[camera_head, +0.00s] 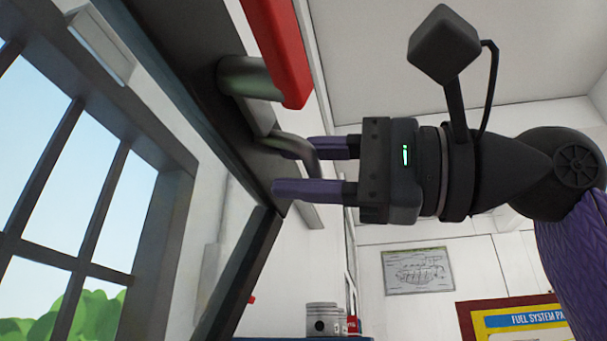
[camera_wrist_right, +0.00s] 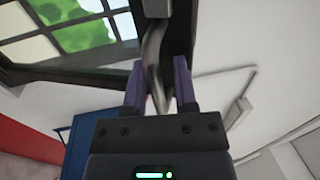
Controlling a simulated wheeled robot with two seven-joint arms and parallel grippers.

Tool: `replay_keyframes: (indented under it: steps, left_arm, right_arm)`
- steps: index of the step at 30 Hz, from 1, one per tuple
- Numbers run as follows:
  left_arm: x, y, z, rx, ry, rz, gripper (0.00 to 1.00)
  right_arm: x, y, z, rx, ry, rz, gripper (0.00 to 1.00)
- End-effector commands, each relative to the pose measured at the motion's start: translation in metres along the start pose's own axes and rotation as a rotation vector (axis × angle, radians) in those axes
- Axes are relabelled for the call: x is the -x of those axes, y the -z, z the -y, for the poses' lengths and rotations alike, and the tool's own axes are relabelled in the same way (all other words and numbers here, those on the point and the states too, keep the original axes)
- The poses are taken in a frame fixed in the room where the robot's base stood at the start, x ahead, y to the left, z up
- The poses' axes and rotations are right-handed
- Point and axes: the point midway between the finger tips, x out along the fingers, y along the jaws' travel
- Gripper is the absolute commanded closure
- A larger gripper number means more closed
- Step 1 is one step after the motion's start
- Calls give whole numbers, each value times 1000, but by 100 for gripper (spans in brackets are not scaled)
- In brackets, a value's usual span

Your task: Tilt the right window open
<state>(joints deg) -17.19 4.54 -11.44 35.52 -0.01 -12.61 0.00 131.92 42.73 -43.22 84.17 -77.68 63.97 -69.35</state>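The window (camera_head: 70,190) fills the left of the head view, with dark bars, sky and green foliage behind. A dark frame member (camera_head: 190,75) crosses in front of it and appears to stand out at an angle from the wall. A bent metal handle (camera_head: 303,152) is on this member. My right gripper (camera_head: 283,168) is open around the handle, its purple fingers on either side. In the right wrist view the handle (camera_wrist_right: 155,62) runs between the fingers, nearer the left one; contact is unclear. My left gripper is not in view.
A red bar (camera_head: 281,45) on a metal post sits just above the handle, close to my upper finger. Metal pistons (camera_head: 321,320) stand on a blue surface below. A poster (camera_head: 418,271) hangs on the far wall. The space right of the handle holds my arm.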

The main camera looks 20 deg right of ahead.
Motion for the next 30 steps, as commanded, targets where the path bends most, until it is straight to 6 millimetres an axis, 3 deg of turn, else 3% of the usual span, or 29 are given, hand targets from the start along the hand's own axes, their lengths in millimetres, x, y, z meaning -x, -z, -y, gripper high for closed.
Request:
replay_keyframes:
  steps: [8,11,18,21,30]
  left_arm:
    - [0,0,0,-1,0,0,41]
    - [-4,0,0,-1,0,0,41]
    - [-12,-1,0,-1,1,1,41]
    - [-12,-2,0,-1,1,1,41]
    - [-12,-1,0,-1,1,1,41]
  right_arm:
    - [1,0,0,0,1,0,50]
    - [15,0,-1,-2,3,0,50]
    - [76,0,0,-1,5,-1,50]
    - [92,0,0,0,3,-1,50]
    - [101,0,0,0,1,0,50]
